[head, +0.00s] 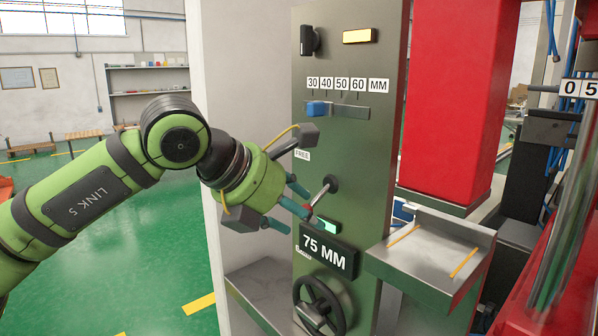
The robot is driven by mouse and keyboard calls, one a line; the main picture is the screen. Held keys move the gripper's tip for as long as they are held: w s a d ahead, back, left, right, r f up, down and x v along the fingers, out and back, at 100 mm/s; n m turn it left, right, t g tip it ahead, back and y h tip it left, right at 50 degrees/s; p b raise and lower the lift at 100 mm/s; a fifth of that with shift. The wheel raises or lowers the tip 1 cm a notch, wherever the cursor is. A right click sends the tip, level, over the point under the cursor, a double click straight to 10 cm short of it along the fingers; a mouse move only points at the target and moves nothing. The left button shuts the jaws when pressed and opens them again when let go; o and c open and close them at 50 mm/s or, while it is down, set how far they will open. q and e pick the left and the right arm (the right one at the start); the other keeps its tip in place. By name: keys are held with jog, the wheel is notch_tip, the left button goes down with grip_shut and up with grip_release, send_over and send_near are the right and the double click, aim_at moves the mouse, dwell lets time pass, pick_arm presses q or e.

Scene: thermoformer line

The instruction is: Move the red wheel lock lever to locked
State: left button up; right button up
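The wheel lock lever (321,194) is a thin metal rod on a dark round hub on the green control panel (360,185). It points down and left from the hub. Its end, with a little red showing, is largely hidden by my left gripper's teal fingers. My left gripper (299,211) is in front of the panel, its fingers spread apart around or beside the lever's end; I cannot tell whether they touch it. A FREE label (302,155) is above and left of the hub. A small, partly hidden label (303,251) is lower down. My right gripper is not in view.
A black handwheel (320,306) is below the 75 MM display (328,252). A blue slider (318,109) sits under the scale. A lit greenish button (328,226) is just below the lever. A metal tray (430,250) juts out at right. Open green floor lies left.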

pick_arm(q)
jog(key=s+a+b, duration=0.3)
jog(key=a, duration=0.2)
jog(key=shift+s+a, duration=0.15)
jog(key=shift+s, duration=0.2)
jog(key=shift+r, duration=0.1)
